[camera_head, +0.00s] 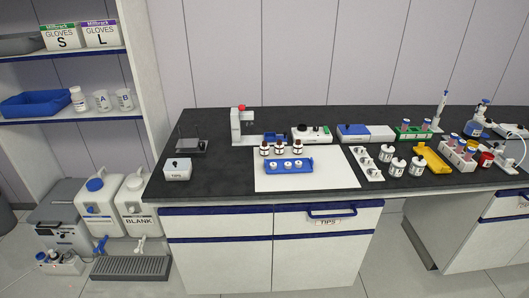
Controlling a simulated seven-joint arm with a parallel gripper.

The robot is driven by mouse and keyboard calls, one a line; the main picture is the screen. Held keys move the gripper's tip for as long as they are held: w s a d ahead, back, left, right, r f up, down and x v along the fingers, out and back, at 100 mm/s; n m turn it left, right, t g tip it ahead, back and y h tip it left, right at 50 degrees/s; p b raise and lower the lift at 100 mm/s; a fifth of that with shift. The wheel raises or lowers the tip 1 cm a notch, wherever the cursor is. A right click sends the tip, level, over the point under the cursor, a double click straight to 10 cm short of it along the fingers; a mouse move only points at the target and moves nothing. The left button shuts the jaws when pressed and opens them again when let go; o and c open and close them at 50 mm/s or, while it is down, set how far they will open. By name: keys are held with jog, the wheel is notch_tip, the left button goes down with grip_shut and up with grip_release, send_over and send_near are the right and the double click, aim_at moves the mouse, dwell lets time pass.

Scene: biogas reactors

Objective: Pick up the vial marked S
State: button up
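My gripper is not in view.
A white device with a red top (243,125) stands behind the vials. A white holder (366,165), jars (397,167) and a yellow tray (431,160) crowd the right. The mat's front is clear. A glove box marked S (62,38) sits on the left shelf.

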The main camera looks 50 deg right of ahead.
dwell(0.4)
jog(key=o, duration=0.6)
